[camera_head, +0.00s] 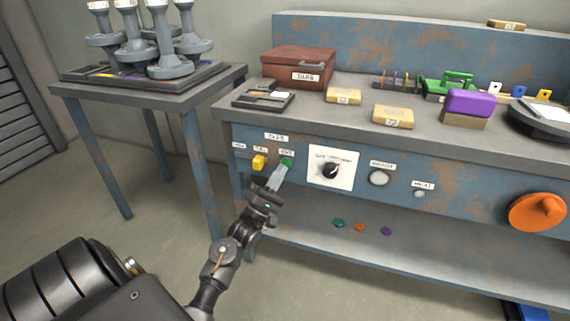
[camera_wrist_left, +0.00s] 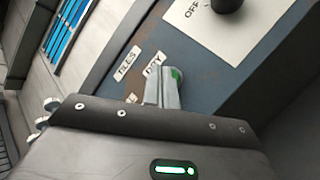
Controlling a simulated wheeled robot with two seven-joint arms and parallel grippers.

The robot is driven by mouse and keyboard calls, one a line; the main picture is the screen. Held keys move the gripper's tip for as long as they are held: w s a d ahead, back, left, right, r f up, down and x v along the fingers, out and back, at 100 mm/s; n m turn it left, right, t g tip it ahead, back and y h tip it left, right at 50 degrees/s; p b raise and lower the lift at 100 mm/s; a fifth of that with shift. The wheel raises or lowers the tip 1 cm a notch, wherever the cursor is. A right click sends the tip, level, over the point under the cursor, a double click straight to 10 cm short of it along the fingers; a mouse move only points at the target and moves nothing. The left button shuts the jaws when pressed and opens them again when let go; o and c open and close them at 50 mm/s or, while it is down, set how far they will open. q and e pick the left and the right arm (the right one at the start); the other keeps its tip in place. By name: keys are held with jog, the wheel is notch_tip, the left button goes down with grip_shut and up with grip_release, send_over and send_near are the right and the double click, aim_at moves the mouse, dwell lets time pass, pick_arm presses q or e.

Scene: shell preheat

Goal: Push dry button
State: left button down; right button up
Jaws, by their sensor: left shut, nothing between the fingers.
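The green dry button (camera_head: 287,162) is on the front panel of the workbench, under a small label. My left gripper (camera_head: 280,172) is shut and empty, with its fingertips at the green button, overlapping its lower edge in the head view. In the left wrist view the green button (camera_wrist_left: 176,74) shows at the tip of the shut fingers, near the "DRY" label (camera_wrist_left: 153,64). I cannot tell whether the fingers touch or press it. My right gripper is not in view.
A yellow button (camera_head: 259,162) sits just left of the green one. A white plate with a black knob (camera_head: 330,170) is to its right, then a round grey button (camera_head: 379,178) and a large orange knob (camera_head: 538,212). A side table (camera_head: 60,90) stands at left.

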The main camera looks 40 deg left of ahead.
pick_arm(q)
jog(key=shift+w, duration=0.25)
jog(key=shift+w+a, duration=0.2)
jog(key=shift+w, duration=0.2)
dwell(0.6)
jog(key=shift+s+d+p, duration=0.25)
jog(key=shift+s+p, duration=0.5)
jog(key=shift+s, duration=0.1)
